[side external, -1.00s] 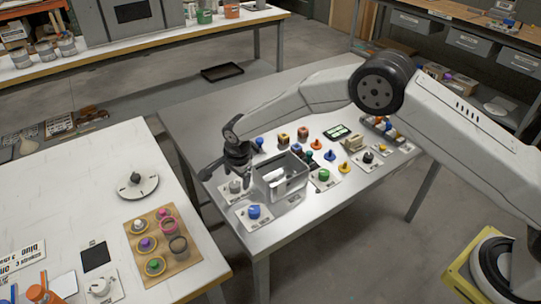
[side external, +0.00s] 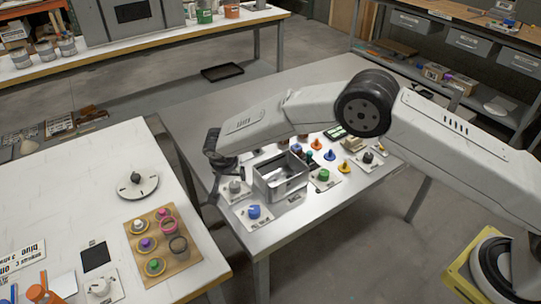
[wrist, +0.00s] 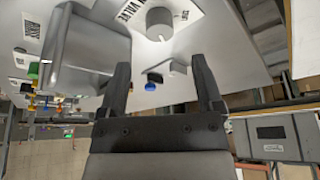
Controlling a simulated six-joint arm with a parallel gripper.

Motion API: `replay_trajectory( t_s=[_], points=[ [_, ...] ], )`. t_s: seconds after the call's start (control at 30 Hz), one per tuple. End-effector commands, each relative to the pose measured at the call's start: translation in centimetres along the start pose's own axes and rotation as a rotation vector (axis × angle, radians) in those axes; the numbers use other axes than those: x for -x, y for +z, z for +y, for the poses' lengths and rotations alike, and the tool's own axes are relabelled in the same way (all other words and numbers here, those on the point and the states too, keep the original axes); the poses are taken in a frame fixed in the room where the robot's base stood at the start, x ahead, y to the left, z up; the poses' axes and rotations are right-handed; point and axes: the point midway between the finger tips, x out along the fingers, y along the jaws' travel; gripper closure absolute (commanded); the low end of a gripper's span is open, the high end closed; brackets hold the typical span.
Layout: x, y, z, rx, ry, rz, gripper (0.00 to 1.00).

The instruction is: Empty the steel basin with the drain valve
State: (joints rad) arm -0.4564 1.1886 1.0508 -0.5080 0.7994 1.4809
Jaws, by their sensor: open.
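The open steel basin (side external: 281,185) stands on the steel table; its wall fills the upper left of the wrist view (wrist: 85,45). What is inside cannot be made out clearly. A grey round knob (side external: 235,186) sits on a white plate left of the basin. In the wrist view this knob (wrist: 159,20) shows beyond my fingertips, and its plate partly reads "VALVE". My gripper (wrist: 160,64) is open and empty, its two dark fingers apart. In the side view my gripper (side external: 222,168) hangs just left of and above the knob, apart from it.
A blue knob (side external: 253,211) on a plate stands in front of the basin. A green knob (side external: 323,175) and several small coloured pieces stand to the basin's right. A white table (side external: 60,180) with a wooden tray (side external: 185,262) lies to the left, across a gap.

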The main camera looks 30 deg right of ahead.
Motion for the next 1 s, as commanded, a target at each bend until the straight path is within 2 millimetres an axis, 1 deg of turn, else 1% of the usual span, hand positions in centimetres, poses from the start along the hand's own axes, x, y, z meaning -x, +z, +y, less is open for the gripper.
replay_trajectory(
  t_s=[0.33,0.6,0.8,1.0],
  points=[
    [-3.8,0.0,0.1,-0.001,0.001,-0.001,0.16],
    [-6.0,0.0,0.0,-0.002,0.000,0.000,0.16],
    [-6.5,0.0,0.0,-0.002,-0.001,0.000,0.16],
    [-6.6,0.0,0.0,-0.002,-0.001,0.000,0.16]
  ],
)
